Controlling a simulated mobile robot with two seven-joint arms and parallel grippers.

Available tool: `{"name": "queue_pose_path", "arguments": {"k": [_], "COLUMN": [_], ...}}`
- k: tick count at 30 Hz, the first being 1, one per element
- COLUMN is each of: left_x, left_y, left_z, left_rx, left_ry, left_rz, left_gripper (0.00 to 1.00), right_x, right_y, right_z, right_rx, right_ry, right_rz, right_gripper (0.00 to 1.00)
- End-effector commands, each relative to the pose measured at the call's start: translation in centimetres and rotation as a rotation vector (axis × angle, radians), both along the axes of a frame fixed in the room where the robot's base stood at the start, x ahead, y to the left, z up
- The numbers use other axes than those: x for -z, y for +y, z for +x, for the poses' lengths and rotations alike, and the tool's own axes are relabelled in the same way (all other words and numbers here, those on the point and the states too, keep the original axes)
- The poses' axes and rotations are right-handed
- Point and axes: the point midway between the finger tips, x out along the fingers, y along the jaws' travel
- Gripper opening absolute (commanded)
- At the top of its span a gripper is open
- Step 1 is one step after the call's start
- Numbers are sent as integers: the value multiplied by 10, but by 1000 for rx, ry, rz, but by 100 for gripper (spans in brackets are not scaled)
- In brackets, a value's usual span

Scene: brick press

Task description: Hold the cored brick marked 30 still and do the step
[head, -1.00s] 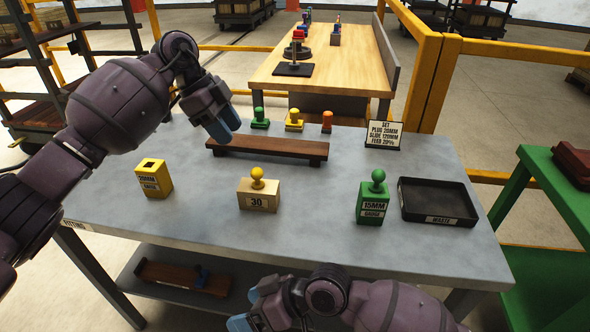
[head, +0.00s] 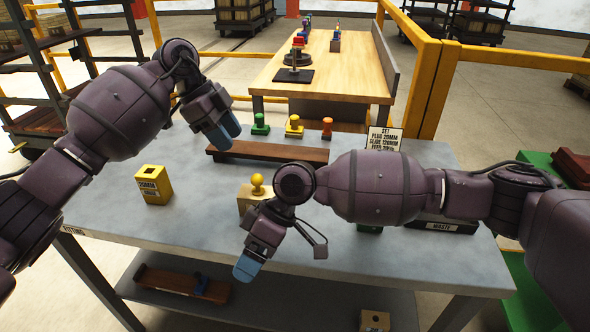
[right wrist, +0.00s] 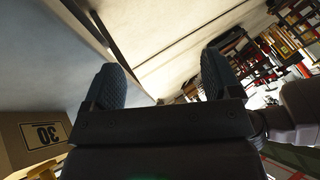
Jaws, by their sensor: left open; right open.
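The cored brick marked 30 (head: 248,203) stands on the grey table with a yellow round-knobbed plug (head: 257,183) on top. My right arm hides its right part in the head view. Its 30 label also shows at the lower left of the right wrist view, on the brick (right wrist: 25,135). My right gripper (head: 244,268) is open and empty, in front of the brick near the table's front edge, apart from it. In the right wrist view its two fingers (right wrist: 163,85) stand apart with nothing between them. My left gripper (head: 224,135) is open, above the table behind and left of the brick.
A yellow 20MM gauge block (head: 153,187) stands at left. A brown wooden rack (head: 285,150) lies behind, with green, yellow and orange knobbed pieces past it. A sign (head: 383,140) stands at back right. My right arm largely hides the WASTE tray (head: 450,228) and green 15MM block.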

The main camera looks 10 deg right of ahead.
Motion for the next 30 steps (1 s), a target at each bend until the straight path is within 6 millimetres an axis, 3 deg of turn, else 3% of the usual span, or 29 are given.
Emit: {"name": "queue_pose_path", "arguments": {"k": [1, 6, 12, 20, 30], "left_x": [0, 0, 0, 0, 0], "left_y": [0, 0, 0, 0, 0], "left_z": [0, 0, 0, 0, 0], "left_rx": [0, 0, 0, 0, 0], "left_ry": [0, 0, 0, 0, 0], "left_rz": [0, 0, 0, 0, 0], "left_gripper": [43, 43, 43, 43, 43], "right_x": [-10, -34, -61, -69, -27], "right_y": [-14, -53, -88, -102, -85], "right_z": [24, 86, 132, 150, 154], "right_rx": [11, 27, 44, 49, 48], "right_ry": [-59, -245, -390, -447, -445], "right_rz": [-31, -115, -190, -224, -224], "right_gripper": [83, 83, 83, 83, 83]}}
